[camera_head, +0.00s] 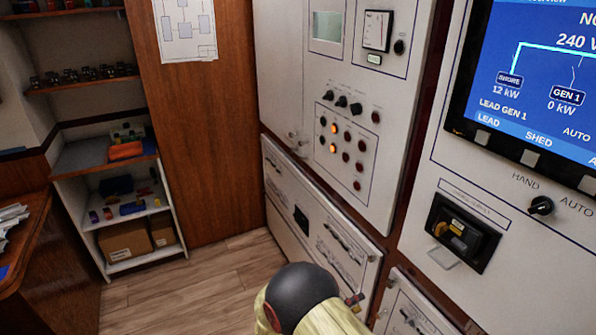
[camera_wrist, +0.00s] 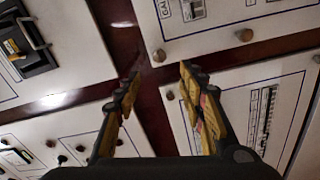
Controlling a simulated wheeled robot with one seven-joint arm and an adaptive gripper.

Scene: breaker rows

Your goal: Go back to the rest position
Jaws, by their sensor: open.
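My gripper (camera_wrist: 160,85) is open and empty in the wrist view, its two dark fingers with yellowish pads spread apart. It faces the white switchboard panels and the dark reddish frame strips (camera_wrist: 138,45) between them. No object is between the fingers. In the head view part of my arm, a dark rounded cap with pale yellow sides, shows at the bottom centre; the gripper's fingers are not clear there. The breaker panel with a slanted row (camera_head: 340,245) is just behind and beside the arm. I cannot tell how far the fingertips are from the panel.
A white cabinet with knobs and lit lamps (camera_head: 347,147) stands at the centre. A blue screen (camera_head: 540,75) and a HAND/AUTO knob (camera_head: 541,205) are at right. A shelf unit (camera_head: 125,215) and wooden desk (camera_head: 25,240) are at left. The wooden floor (camera_head: 200,285) is clear.

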